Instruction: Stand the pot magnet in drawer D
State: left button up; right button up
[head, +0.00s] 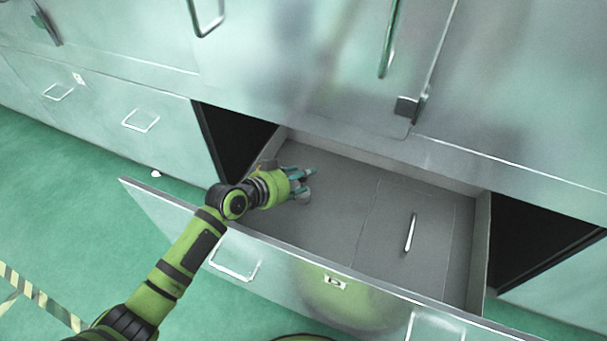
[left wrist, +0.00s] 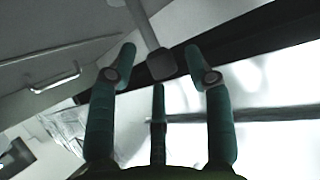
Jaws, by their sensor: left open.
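Drawer D (head: 335,282) is pulled open, with its "D" label on the front panel. My left gripper (head: 312,180) is over the left part of the drawer, fingers spread open and pointing right. A small round grey piece (head: 303,197), which looks like the pot magnet, shows just below the fingertips. It is partly hidden by them, and I cannot tell whether it touches the drawer floor. In the left wrist view the open fingers (left wrist: 165,70) frame a grey block on a pale rod (left wrist: 160,64); I cannot tell if this is the magnet. My right gripper is out of view.
A slim metal bar (head: 410,232) is in the right part of the drawer. The drawer floor around it is bare, with thin lines across. The cabinet front (head: 300,70) rises behind the drawer.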

pick_arm(q)
jog(key=v, duration=0.5)
jog(key=shift+s+a+r, duration=0.15)
jog(key=shift+s+r, duration=0.05)
